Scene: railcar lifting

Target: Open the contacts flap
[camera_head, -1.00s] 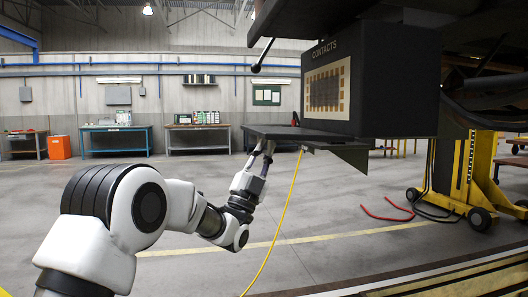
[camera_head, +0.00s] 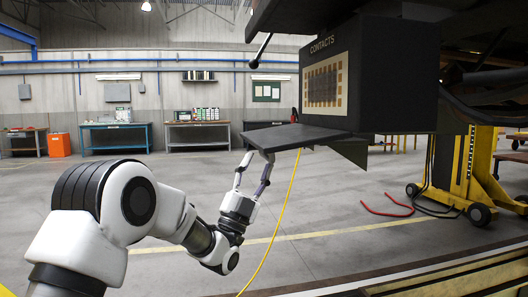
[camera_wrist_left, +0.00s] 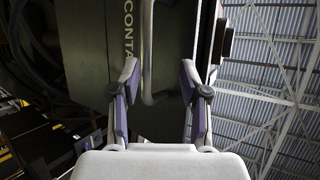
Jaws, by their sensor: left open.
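The contacts box (camera_head: 395,80) is a dark case labelled CONTACTS under the railcar. Its front is uncovered and shows a beige panel (camera_head: 342,84) with rows of contacts. The contacts flap (camera_head: 298,137) is a dark plate folded down from the box's lower edge, lying about level. My left gripper (camera_head: 258,156) is below the flap's outer edge, pointing up, with fingers spread and empty. In the left wrist view, a pale handle bar (camera_wrist_left: 148,62) on the flap's lettered face (camera_wrist_left: 85,45) shows between the open fingers (camera_wrist_left: 158,68); I cannot tell whether they touch. My right gripper is not in view.
A lever with a black knob (camera_head: 253,64) hangs left of the box. A yellow cable (camera_head: 278,215) hangs below the flap. A yellow wheeled jack (camera_head: 467,170) stands at right. Workbenches (camera_head: 115,138) line the back wall.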

